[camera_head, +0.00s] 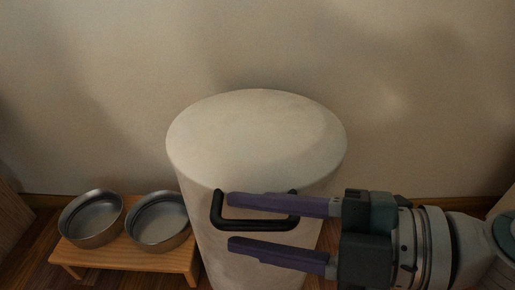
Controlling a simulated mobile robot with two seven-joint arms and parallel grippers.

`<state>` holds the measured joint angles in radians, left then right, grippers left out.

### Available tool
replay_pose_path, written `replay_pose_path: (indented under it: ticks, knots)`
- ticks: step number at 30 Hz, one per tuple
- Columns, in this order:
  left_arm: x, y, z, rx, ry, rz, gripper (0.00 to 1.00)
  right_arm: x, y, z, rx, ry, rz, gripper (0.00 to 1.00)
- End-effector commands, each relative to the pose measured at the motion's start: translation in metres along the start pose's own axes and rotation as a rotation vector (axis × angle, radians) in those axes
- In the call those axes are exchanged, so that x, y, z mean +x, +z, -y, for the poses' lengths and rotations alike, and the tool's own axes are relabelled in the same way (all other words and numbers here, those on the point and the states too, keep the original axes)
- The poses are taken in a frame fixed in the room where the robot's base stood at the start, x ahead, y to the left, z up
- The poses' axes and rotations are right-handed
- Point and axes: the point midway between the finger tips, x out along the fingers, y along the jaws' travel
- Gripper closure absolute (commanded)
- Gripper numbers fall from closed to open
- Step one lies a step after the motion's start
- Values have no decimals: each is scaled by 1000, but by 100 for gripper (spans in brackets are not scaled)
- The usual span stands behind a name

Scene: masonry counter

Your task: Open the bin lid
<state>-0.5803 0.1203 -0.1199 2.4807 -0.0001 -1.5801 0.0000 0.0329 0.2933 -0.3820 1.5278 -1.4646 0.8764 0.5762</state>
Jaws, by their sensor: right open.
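The bin (213,235) is a tall pale cylinder standing upright near the wall. Its round pale lid (255,135) lies flat and closed on top. A black bar handle (218,210) sticks out at the front, just below the lid's rim. My right gripper (230,222) comes in from the right with its two purple fingers apart. The upper finger covers part of the handle's top and the lower finger is below the handle bar. I cannot tell whether either finger touches the handle. My left gripper is not in view.
A low wooden stand (120,257) with two metal bowls (92,220) (158,222) is left of the bin, close to it. A plain wall (250,45) rises behind. Some wooden floor shows right of the bin.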

Motion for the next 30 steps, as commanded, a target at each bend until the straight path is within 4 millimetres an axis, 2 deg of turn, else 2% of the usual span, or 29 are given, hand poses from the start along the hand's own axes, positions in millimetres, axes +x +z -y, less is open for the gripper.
replay_pose_path:
  ticks: [2,12,30]
  knots:
    - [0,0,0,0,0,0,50,0,0,0,0,0,0,61]
    - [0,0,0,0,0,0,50,0,0,0,0,-1,0,99]
    - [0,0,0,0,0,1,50,0,0,0,0,0,0,100]
